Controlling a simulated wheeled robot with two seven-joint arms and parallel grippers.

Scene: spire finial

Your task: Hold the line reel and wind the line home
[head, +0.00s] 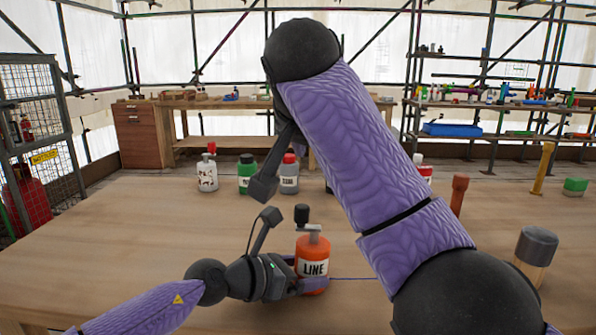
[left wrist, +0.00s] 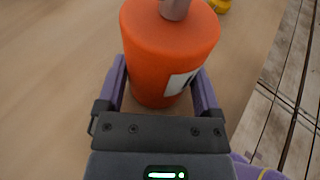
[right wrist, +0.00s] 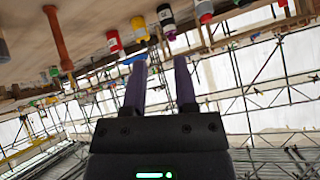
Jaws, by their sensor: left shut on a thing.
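The line reel (head: 312,262) is an orange bottle shape marked LINE, standing upright on the table with a grey crank top and a dark knob (head: 302,214). A thin blue-purple line (head: 350,278) runs from it to the right, passing behind my right arm. My left gripper (left wrist: 160,70) is shut around the orange body; the reel also shows in the left wrist view (left wrist: 165,55). My right gripper (right wrist: 160,62) is open and empty in the right wrist view, pointing away from the reel. In the head view my right arm mostly hides it.
A brown post (head: 458,193), a dark-capped cylinder (head: 535,255) and a green-topped jar (head: 575,187) stand right. The left table area is clear.

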